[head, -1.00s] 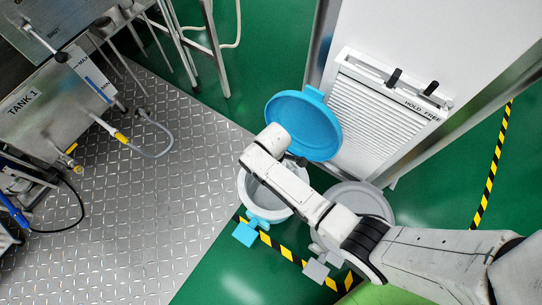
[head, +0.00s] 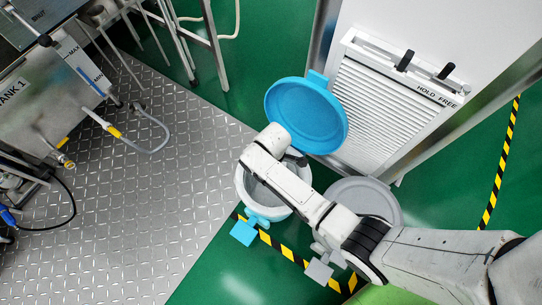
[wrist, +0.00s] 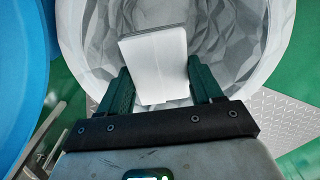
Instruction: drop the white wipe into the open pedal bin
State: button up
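The white wipe (wrist: 155,62) is a pale, thick folded square in the wrist view. It sits between the two dark fingers of my gripper (wrist: 160,86), which touch or nearly touch its sides. My gripper appears shut on it. Behind the wipe is the open mouth of the pedal bin, with a crumpled grey-white liner (wrist: 240,40). In the head view the white pedal bin (head: 246,188) stands on the floor with its blue lid (head: 306,112) raised and blue pedal (head: 243,232) at the front. My arm's end is over the bin and hides the wipe and fingers there.
A second bin with a closed grey lid (head: 365,197) and grey pedal (head: 318,271) stands right beside it, partly under my arm. A white louvred panel (head: 388,112) rises behind. Tank 1 (head: 30,105) and its hoses are at left. Metal plate flooring (head: 130,220) is clear.

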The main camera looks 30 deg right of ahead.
jog(key=o, duration=0.5)
notch_tip(320, 180, up, 11)
jog(key=p, duration=0.4)
jog(key=shift+f, duration=0.15)
